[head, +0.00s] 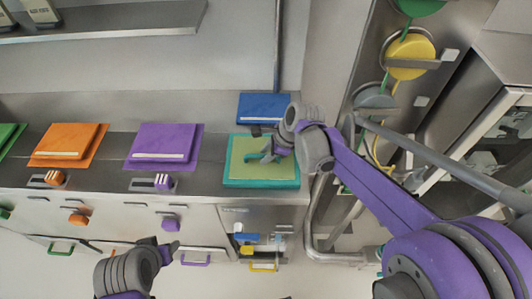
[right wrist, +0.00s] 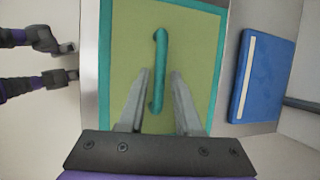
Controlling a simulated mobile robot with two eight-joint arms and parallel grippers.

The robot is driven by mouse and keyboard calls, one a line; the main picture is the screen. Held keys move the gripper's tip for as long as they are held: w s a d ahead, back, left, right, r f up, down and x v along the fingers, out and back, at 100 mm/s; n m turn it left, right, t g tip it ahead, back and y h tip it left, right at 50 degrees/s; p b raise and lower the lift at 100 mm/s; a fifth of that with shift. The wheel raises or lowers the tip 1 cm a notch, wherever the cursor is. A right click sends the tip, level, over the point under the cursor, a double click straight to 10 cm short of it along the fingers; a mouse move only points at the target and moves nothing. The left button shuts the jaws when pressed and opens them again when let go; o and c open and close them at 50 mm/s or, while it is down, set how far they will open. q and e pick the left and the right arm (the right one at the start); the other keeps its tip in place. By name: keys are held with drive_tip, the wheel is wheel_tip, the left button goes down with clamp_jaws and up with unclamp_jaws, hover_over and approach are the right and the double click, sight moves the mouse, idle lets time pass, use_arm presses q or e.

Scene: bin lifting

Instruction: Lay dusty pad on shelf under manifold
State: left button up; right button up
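A flat yellow-green pad with a teal border (head: 240,175) lies on the counter in the head view. It fills the middle of the right wrist view (right wrist: 125,45), where a teal bar handle (right wrist: 159,60) stands on it. My right gripper (right wrist: 160,74) is open over the pad, with one finger on each side of the handle and visible gaps to it. In the head view the right gripper (head: 268,152) partly covers the handle. My left gripper (head: 170,249) is low in front of the cabinets; in the right wrist view its fingers (right wrist: 70,62) look apart and empty.
A blue pad (head: 264,106) lies behind the yellow-green one. Purple (head: 162,140) and orange (head: 70,140) pads lie to its left. A wall shelf (head: 110,20) is at upper left. Round green and yellow valves (head: 412,53) and pipes stand at right.

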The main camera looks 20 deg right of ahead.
drive_tip(key=shift+o, duration=0.8)
